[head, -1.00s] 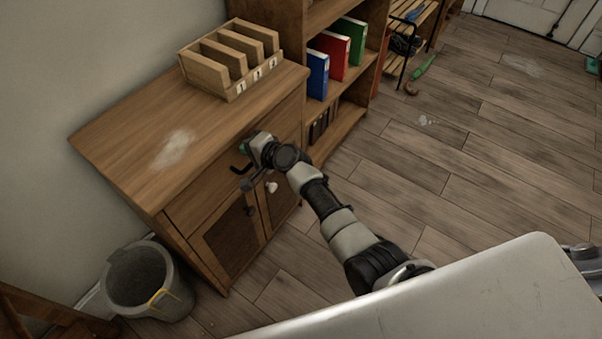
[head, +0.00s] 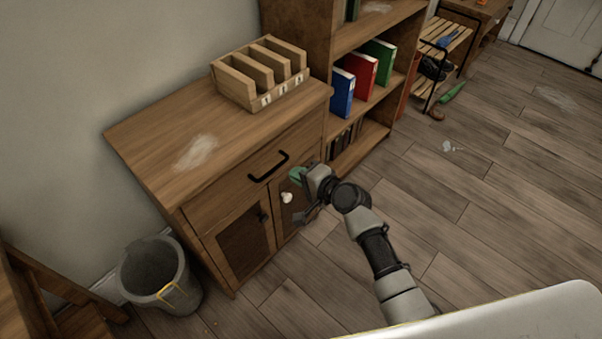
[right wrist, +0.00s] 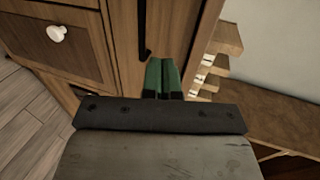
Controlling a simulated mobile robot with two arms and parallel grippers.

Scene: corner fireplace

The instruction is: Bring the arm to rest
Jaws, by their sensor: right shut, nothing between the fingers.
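My right gripper (head: 296,175) is in front of the wooden cabinet (head: 190,215), just right of and below the black drawer handle (head: 268,166). Its green fingers are shut together with nothing between them; they also show in the right wrist view (right wrist: 163,78). The handle appears in the right wrist view (right wrist: 145,30) just beyond the fingertips, and the gripper looks clear of it. The drawer looks closed. My right arm reaches forward from the lower right. My left gripper is not in view.
A pale knob (head: 286,197) on the cabinet door is close to the gripper. A wooden rack (head: 238,88) stands on the cabinet top. A grey bin (head: 150,275) is at the lower left. A bookshelf (head: 322,45) adjoins the cabinet. Floor to the right is mostly clear.

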